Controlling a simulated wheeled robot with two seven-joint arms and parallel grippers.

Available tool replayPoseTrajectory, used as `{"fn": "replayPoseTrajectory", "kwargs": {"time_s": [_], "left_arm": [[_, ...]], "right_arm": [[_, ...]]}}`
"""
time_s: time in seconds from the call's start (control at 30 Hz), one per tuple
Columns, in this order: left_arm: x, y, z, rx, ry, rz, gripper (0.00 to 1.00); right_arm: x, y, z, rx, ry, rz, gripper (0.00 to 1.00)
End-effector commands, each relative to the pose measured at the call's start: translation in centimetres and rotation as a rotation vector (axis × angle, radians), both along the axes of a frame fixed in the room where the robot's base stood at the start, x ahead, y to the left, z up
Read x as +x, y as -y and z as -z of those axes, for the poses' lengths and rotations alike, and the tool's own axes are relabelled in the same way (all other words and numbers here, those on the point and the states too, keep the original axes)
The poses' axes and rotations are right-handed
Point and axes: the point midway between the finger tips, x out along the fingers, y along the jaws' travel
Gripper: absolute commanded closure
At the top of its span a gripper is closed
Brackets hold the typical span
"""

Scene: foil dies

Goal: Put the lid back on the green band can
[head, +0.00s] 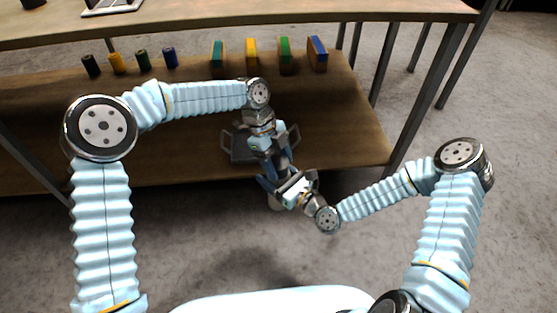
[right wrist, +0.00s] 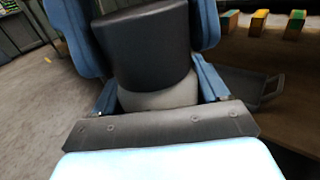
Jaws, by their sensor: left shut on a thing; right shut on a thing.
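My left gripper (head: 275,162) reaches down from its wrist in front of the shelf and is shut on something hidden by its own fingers. My right gripper (head: 284,188) comes up from the lower right, close to the left one, and is shut on a dark cylinder. In the right wrist view this dark cylinder (right wrist: 145,45) stands between blue fingers, with a light grey round part below it. No green band shows on it, and I cannot tell whether it is the can or its lid. The left gripper's load cannot be identified.
A grey tray (head: 240,155) with handles lies on the wooden shelf behind the grippers. Several small cylinders, including a yellow one (head: 117,63), and several upright boxes, including a blue one (head: 318,54), stand along the back. The shelf's right front is clear.

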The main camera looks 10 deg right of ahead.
Motion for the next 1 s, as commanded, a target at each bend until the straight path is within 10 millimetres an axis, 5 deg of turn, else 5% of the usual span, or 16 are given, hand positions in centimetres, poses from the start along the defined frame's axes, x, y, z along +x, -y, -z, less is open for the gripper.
{"fn": "replayPoseTrajectory", "kwargs": {"time_s": [0.03, 0.07, 0.23, 0.63, 1.0], "left_arm": [[0.0, 0.0, 0.1, 0.001, -0.001, 0.0, 0.66], [0.0, 0.0, 0.1, 0.0, 0.0, 0.0, 0.33], [0.0, 0.0, 0.1, 0.0, 0.0, 0.0, 0.08], [0.3, -0.3, -0.8, 0.0, 0.003, -0.001, 0.08], [2.2, -2.4, -7.6, -0.001, 0.003, -0.002, 0.08]], "right_arm": [[0.0, 0.0, -0.1, 0.001, 0.002, 0.0, 1.0], [0.0, 0.0, -0.1, 0.001, 0.002, 0.0, 1.0], [0.0, 0.0, -0.1, 0.001, 0.002, 0.0, 1.0], [0.0, 0.0, -0.1, 0.001, 0.002, 0.0, 1.0], [0.0, 0.0, -0.1, 0.001, 0.002, 0.0, 1.0]]}}
